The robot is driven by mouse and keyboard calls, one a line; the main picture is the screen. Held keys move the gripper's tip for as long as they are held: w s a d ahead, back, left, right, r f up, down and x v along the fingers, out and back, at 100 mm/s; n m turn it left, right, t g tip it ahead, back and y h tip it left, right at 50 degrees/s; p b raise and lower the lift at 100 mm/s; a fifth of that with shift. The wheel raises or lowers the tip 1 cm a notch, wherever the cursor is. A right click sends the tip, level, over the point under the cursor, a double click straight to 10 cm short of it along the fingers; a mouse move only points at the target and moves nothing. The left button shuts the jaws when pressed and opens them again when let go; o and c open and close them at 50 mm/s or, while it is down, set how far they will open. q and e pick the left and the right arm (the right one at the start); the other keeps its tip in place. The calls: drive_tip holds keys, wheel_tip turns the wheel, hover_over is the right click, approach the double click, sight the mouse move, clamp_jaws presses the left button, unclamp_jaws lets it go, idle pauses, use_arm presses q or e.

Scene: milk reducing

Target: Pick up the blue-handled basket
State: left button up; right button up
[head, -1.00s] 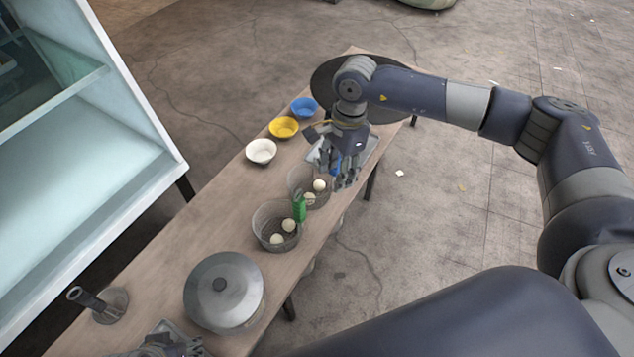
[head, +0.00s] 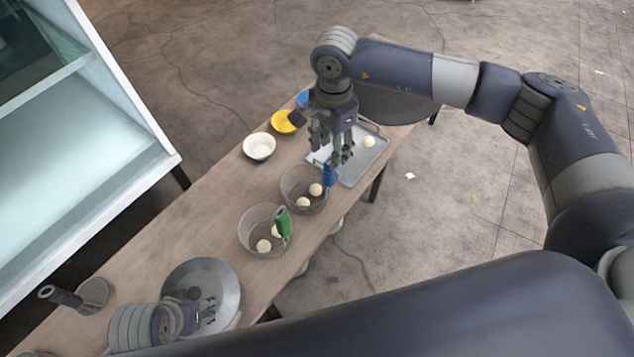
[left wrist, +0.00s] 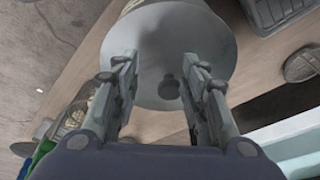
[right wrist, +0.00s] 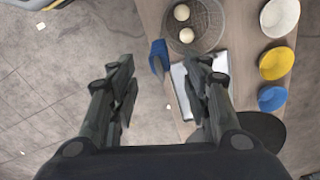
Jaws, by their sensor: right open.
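The blue-handled basket (head: 288,200) is a round wire basket holding two pale balls, standing mid-table. Its upright blue handle (head: 329,176) is on its right side. My right gripper (head: 339,158) is open and empty, just above the handle. In the right wrist view, the blue handle (right wrist: 157,56) shows between the open fingers (right wrist: 160,68), with the basket (right wrist: 222,38) beyond; I see no contact. My left gripper (head: 206,312) is over the grey pot lid (head: 228,280). In the left wrist view its fingers (left wrist: 160,64) are apart, with the lid knob (left wrist: 168,86) between them.
A green-handled basket (head: 245,240) with balls stands close to the blue-handled one. A metal tray (head: 352,174) with a ball lies behind the handle. White (head: 259,147), yellow (head: 283,121) and blue bowls (head: 302,98) line the left edge. A shelf unit (head: 90,140) stands left.

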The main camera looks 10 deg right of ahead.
sight(329, 174)
use_arm(q)
drive_tip(key=v, duration=0.2)
drive_tip(key=shift+s+a+r+b, duration=0.1)
drive_tip(key=shift+r+b, duration=0.25)
use_arm(e)
wheel_tip(329, 174, down, 5)
drive_tip(key=shift+f, duration=0.1)
use_arm(q)
drive_tip(key=shift+s+b, duration=0.15)
drive_tip(key=shift+b, duration=0.3)
use_arm(e)
wheel_tip(329, 174, down, 5)
drive_tip(key=shift+f, duration=0.2)
drive_tip(key=shift+r, duration=0.1)
clamp_jaws()
